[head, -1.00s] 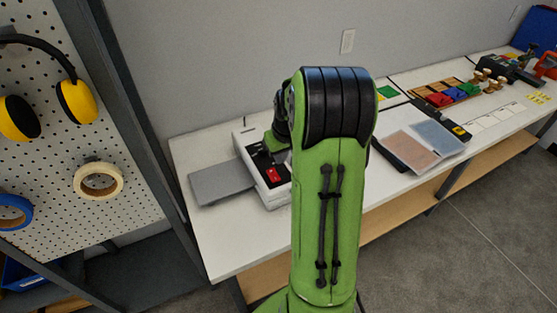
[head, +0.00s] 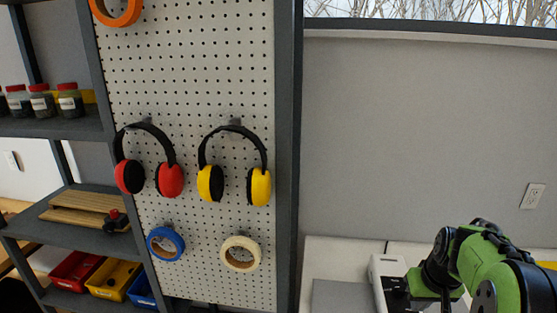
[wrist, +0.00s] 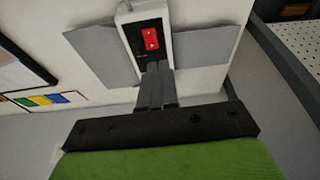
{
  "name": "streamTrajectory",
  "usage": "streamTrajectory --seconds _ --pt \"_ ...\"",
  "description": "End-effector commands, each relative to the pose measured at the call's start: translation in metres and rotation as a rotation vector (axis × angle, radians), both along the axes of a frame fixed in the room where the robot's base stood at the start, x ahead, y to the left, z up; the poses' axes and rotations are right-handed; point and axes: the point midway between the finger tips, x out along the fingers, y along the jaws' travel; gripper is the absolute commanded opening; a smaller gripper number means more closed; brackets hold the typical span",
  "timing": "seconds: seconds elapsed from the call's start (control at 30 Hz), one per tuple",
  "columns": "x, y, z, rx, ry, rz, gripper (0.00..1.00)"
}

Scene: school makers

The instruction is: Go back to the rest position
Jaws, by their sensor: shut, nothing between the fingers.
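My gripper (wrist: 157,92) is shut and empty in the wrist view. Its closed fingers point toward a white machine (wrist: 140,18) with a black panel and a red switch (wrist: 150,39). Whether the fingertips touch the machine cannot be told. Grey flat plates extend from both sides of the machine. In the head view my green and black arm is at the lower right, beside the white machine (head: 386,268). My gripper's fingers are not visible in the head view.
A pegboard (head: 205,70) holds red earmuffs (head: 170,180), yellow earmuffs (head: 260,187), and tape rolls. Grey shelves at left hold jars (head: 70,102) and coloured bins (head: 113,280). The white table (head: 330,262) is at the lower right.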

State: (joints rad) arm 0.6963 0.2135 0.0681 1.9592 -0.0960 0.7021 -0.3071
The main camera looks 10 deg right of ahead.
Motion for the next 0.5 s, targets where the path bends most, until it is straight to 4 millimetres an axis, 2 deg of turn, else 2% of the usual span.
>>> streamTrajectory --seconds 0.03,0.1,0.2,0.3,0.4,0.5 --pt "-0.004 0.030 0.022 -0.021 -0.022 0.039 0.00" --pt "-0.020 0.076 0.047 -0.041 -0.047 0.081 0.00" --pt "-0.057 0.133 0.070 -0.053 -0.093 0.137 0.00" --pt "-0.101 0.175 0.080 -0.048 -0.144 0.190 0.00" --pt "-0.137 0.198 0.079 -0.032 -0.185 0.228 0.00" --pt "-0.158 0.207 0.075 -0.016 -0.209 0.251 0.00"
